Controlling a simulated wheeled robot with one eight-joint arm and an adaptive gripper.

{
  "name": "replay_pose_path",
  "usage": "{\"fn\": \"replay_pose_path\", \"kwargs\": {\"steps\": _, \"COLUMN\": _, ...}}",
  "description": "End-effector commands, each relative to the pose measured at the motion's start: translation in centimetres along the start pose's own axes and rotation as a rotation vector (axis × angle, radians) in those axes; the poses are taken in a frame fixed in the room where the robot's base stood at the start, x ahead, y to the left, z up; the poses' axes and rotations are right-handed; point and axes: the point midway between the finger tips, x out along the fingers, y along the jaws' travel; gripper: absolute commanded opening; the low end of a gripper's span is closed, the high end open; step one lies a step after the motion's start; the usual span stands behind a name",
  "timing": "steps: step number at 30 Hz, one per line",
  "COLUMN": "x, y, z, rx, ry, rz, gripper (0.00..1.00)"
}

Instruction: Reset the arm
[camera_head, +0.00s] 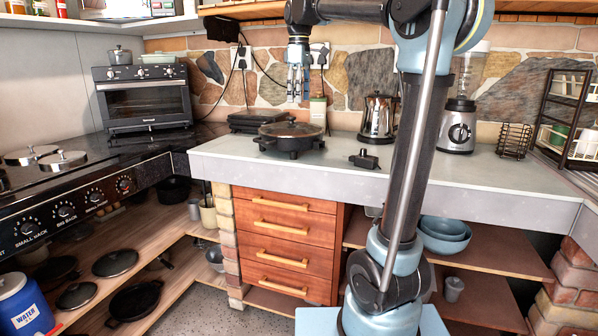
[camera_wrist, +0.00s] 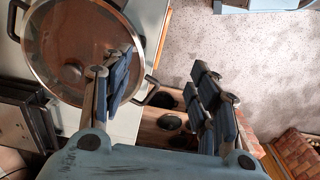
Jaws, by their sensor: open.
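My gripper (camera_head: 298,84) hangs from my raised arm above the counter in the head view, fingers pointing down. It is above a dark lidded pan (camera_head: 291,134) on the counter. In the wrist view, my gripper (camera_wrist: 165,95) has its two blue-padded fingers spread apart with nothing between them. The pan's glass lid (camera_wrist: 75,45) lies beyond the left finger, which overlaps part of it. A gap of air shows between my fingertips and the pan in the head view.
A kettle (camera_head: 378,119) and a blender (camera_head: 460,110) stand right of the pan, partly near my arm. A toaster oven (camera_head: 147,97) is at the left. A small dark object (camera_head: 364,159) sits at the counter's front. A wooden shelf edge (camera_head: 250,11) runs overhead.

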Motion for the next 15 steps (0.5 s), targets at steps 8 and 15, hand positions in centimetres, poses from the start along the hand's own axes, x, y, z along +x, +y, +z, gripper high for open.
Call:
{"fn": "replay_pose_path", "kwargs": {"steps": 8, "x": 3.0, "y": -1.8, "z": 4.4, "rx": 0.143, "ry": 0.014, "rz": 0.017, "gripper": 0.55}}
{"fn": "replay_pose_path", "kwargs": {"steps": 15, "x": 8.2, "y": -5.1, "z": 10.6, "rx": 0.359, "ry": 0.036, "rz": 0.041, "gripper": 0.55}}
